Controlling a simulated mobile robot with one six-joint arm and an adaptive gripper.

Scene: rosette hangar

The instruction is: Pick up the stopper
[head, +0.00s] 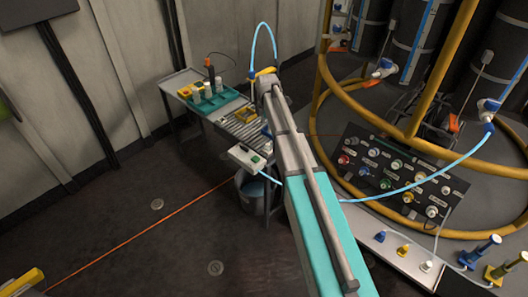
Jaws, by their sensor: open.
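Several small stopper-like pieces stand on a pale ledge at the lower right: a blue one (380,236), a yellow one (403,250) and a white one (427,266). A larger blue piece (480,252) and a larger yellow piece (506,266) stand further right. I cannot tell which of these, if any, is the stopper. My arm reaches up the middle of the picture toward the small side table. My gripper cannot be made out; the far end of the arm hides that spot.
A bucket (250,195) stands below. A panel of colored knobs (395,172), yellow pipe rings (440,95) and a blue hose (425,181) crowd the right. Left floor is mostly clear.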

